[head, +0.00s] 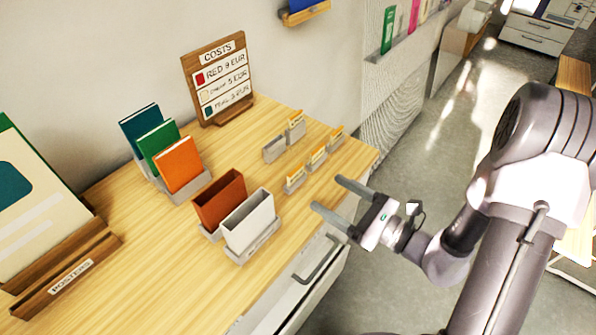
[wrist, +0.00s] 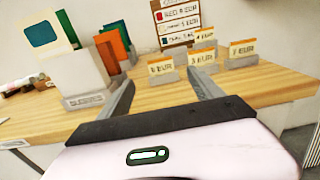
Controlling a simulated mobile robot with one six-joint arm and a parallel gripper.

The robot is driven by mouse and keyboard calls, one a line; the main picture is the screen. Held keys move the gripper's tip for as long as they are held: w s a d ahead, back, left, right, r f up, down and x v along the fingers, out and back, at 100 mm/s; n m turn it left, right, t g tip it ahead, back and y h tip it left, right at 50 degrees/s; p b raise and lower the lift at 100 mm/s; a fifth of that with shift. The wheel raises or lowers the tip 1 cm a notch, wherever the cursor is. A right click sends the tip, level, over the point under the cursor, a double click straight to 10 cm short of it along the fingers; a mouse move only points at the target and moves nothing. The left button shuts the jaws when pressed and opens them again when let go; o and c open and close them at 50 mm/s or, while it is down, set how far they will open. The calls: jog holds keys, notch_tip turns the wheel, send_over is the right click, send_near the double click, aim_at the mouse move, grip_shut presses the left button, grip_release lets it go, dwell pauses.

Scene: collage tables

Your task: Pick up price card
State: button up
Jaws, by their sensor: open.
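Small cream price cards with orange top edges stand in grey holders near the table's right end. The nearest card (head: 295,177) is just left of my gripper (head: 327,194). Another card (head: 316,156), a third card (head: 336,133) and a back card (head: 296,119) stand farther away. In the wrist view, the front cards show as a left card (wrist: 160,66), a middle card (wrist: 202,57) and a right card (wrist: 242,48), with EUR prices too blurred to read surely. My gripper (wrist: 158,82) is open and empty, apart from the cards, its fingers pointing towards them.
An empty grey holder (head: 274,149) stands behind the front cards. A COSTS board (head: 219,80), coloured books (head: 180,163), a brown box (head: 219,201) and a white box (head: 249,220) share the table (head: 150,265). A POSTERS rack (head: 70,278) is at left.

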aim_at(296, 173)
jog(key=p+x, duration=0.2)
jog(key=x, duration=0.9)
jog(key=shift+w+a, duration=0.1)
jog(key=shift+w, duration=0.05)
jog(key=shift+c, duration=0.3)
jog(key=c, duration=1.3)
